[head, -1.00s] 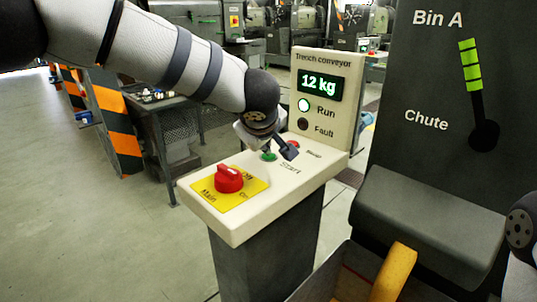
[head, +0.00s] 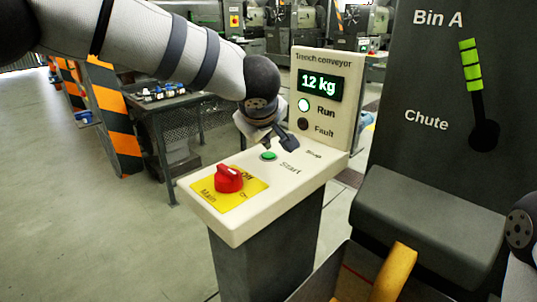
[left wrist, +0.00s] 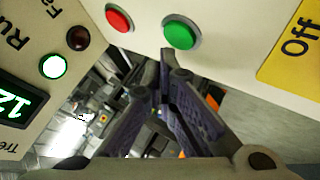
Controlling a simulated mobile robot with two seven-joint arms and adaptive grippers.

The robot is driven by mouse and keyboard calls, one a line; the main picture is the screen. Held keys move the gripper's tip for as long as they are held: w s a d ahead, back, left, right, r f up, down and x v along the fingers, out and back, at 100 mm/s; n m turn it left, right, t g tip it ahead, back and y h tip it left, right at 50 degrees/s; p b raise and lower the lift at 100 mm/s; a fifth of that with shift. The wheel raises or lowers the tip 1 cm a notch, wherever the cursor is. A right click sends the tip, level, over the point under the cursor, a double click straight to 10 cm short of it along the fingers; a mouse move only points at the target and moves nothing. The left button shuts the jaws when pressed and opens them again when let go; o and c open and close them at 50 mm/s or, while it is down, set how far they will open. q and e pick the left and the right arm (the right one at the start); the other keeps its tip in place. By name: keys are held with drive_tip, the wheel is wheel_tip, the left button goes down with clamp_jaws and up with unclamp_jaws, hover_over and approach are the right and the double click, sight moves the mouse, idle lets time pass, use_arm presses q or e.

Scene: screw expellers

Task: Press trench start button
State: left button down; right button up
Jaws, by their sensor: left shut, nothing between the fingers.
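The green start button (head: 268,156) sits on the sloped top of the cream trench conveyor panel (head: 308,183); it also shows in the left wrist view (left wrist: 181,33). My left gripper (head: 289,143) is shut and empty, held just above the panel, beyond and to the right of the green button. It appears apart from the button. In the left wrist view the closed fingers (left wrist: 165,65) point toward the panel, just below the green button. The red stop button (left wrist: 118,18) shows there, but my gripper hides it in the head view. My right gripper is out of view.
A red main switch (head: 229,179) sits on a yellow plate left of the start button. The display reads 12 kg (head: 321,85), above a lit Run lamp (head: 304,105) and a dark Fault lamp (head: 302,124). A dark chute cabinet (head: 440,150) stands to the right.

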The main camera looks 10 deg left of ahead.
sight(265, 155)
use_arm(q)
drive_tip(key=shift+r, duration=2.5)
drive_tip(key=shift+f, duration=0.1)
